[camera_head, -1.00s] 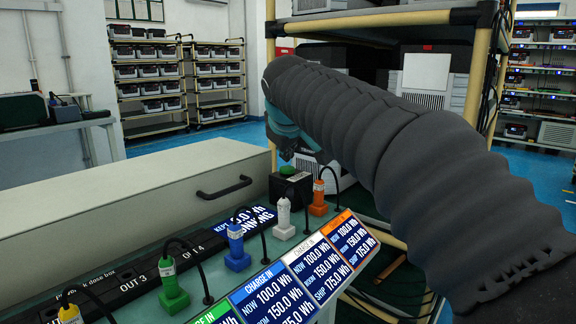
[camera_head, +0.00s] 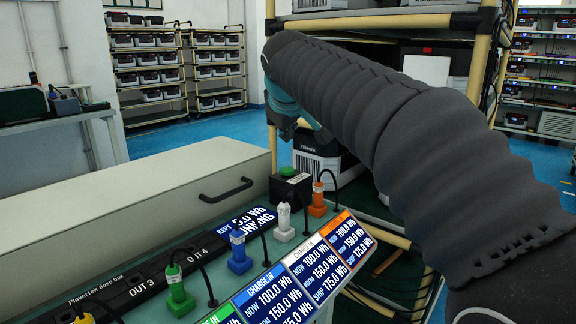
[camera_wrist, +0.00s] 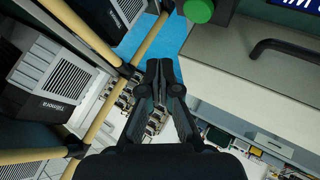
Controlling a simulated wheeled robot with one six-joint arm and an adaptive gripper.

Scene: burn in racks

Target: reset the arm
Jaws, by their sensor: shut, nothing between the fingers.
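My arm, in a dark ribbed sleeve, reaches from the lower right to the upper middle in the head view. Its end is mostly hidden behind the sleeve there. In the wrist view my gripper (camera_wrist: 165,80) is shut and empty, its two black fingers together. It hangs in free space between the yellow-framed rack on the left and the grey bench box on the right, apparently touching neither.
A rack (camera_head: 482,75) with yellow posts stands close behind my arm, holding a grey battery unit (camera_head: 318,158). A long box (camera_head: 130,200) with a black handle lies left. Coloured plugs, including a blue one (camera_head: 238,252), stand before the angled display panels (camera_head: 273,296). Blue floor is open beyond.

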